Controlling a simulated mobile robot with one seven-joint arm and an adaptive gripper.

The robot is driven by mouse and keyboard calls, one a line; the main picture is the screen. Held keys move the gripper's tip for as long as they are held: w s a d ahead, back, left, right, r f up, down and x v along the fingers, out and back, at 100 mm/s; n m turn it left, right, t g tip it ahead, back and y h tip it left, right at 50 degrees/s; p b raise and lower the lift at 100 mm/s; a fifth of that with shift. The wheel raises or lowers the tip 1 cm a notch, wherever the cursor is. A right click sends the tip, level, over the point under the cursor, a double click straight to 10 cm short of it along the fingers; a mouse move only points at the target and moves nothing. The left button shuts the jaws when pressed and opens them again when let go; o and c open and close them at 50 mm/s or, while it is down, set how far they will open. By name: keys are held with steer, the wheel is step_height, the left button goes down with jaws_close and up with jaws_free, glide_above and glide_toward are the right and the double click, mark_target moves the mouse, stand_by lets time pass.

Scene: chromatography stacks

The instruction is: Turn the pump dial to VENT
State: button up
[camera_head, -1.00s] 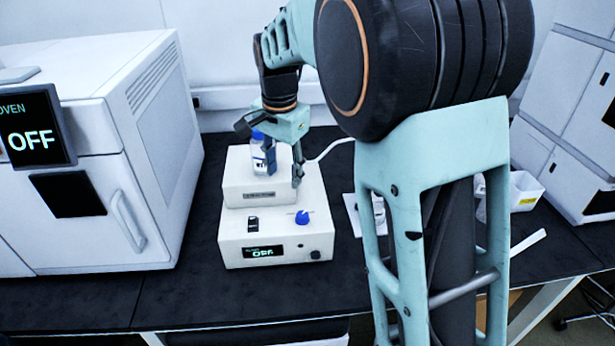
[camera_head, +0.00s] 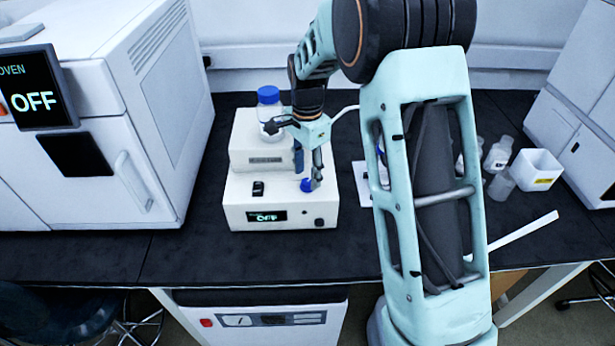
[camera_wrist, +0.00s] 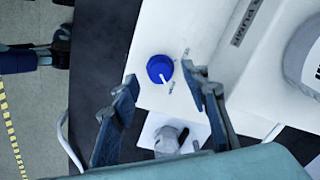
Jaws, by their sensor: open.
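The pump (camera_head: 248,213) is a white stepped box on the black bench, and its small display (camera_head: 267,216) reads OFF. The blue round dial (camera_head: 306,186) sits on the lower step, to the right; in the wrist view the dial (camera_wrist: 159,68) shows a white pointer line. The pointer aims at the lower right there, towards a tiny printed mark I cannot read. My gripper (camera_head: 309,174) points down just above the dial. In the wrist view my gripper (camera_wrist: 160,76) is open and empty, its fingertips on either side of the dial. I see no clear contact.
A blue-capped bottle (camera_head: 269,105) stands on the pump's upper step, close to my gripper. A black switch (camera_head: 258,188) is left of the dial. The oven (camera_head: 115,110) is at left. Several clear bottles and a white bin (camera_head: 537,170) are at right. Bench in front is clear.

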steer(key=shift+f, duration=1.1)
jaws_close()
